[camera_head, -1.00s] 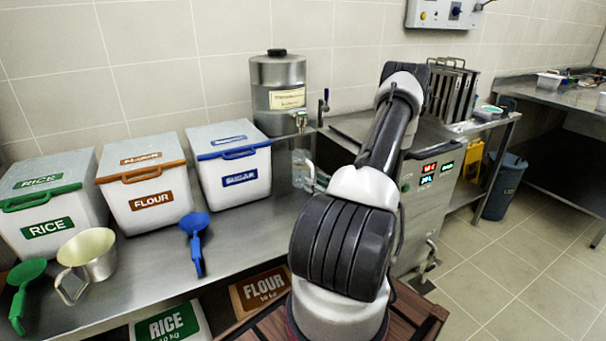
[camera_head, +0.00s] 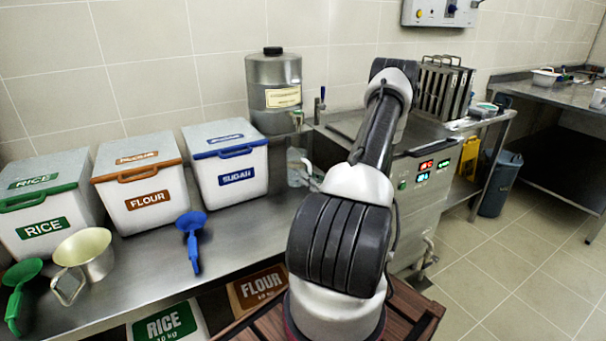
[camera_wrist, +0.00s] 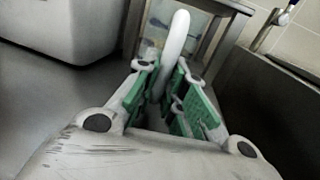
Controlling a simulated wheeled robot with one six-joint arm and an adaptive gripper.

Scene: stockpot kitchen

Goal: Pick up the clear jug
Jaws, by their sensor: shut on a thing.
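The clear jug (camera_head: 296,169) stands on the steel counter below the dispenser tap, right of the sugar bin. In the wrist view the clear jug (camera_wrist: 153,32) shows partly beyond my fingers, with its pale curved handle (camera_wrist: 178,38) rising between them. My gripper (camera_wrist: 170,80) has green finger pads and is shut on this handle, its fingers on either side. In the head view my arm hides most of my gripper. I cannot tell whether the jug's base is clear of the counter.
A steel dispenser (camera_head: 274,92) stands behind the jug. The sugar bin (camera_head: 228,172) is close on its left, beside the flour bin (camera_head: 142,188). A blue scoop (camera_head: 192,238) lies in front. A steel machine (camera_head: 425,185) with a display stands to the right.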

